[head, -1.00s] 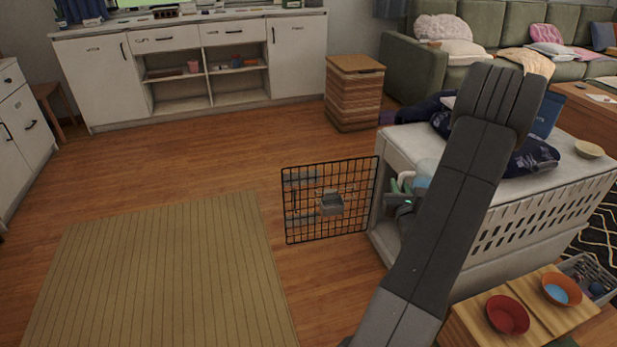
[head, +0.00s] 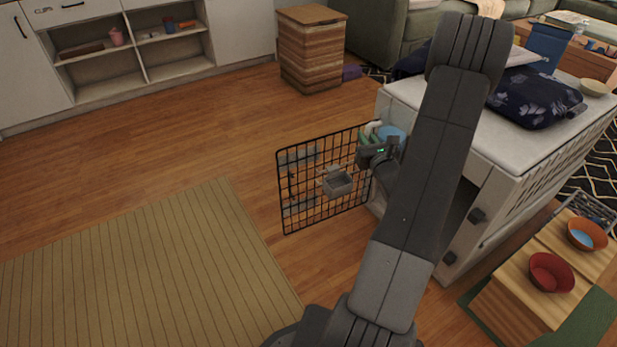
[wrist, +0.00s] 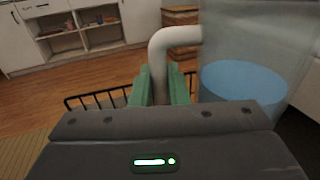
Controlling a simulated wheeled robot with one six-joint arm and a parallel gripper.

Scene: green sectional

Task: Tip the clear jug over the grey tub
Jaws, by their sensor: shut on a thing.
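My gripper (head: 372,140) has green fingers and is shut on the white handle of the clear jug (head: 393,136). In the wrist view the gripper (wrist: 160,88) has the handle between its fingers. The jug (wrist: 240,75) holds blue liquid with a level surface and looks upright; its top is cut off. The grey tub (head: 338,184) is a small open box on the black wire door. In the head view it is below and left of the jug. Part of the jug is hidden behind my arm in the head view.
The wire door (head: 299,205) stands open from the white crate (head: 545,150). A cushion lies on the crate. A wooden step (head: 518,318) with a red bowl (head: 551,273) and an orange bowl (head: 587,234) is at right. The floor left of the door is clear, with a tan rug (head: 150,280).

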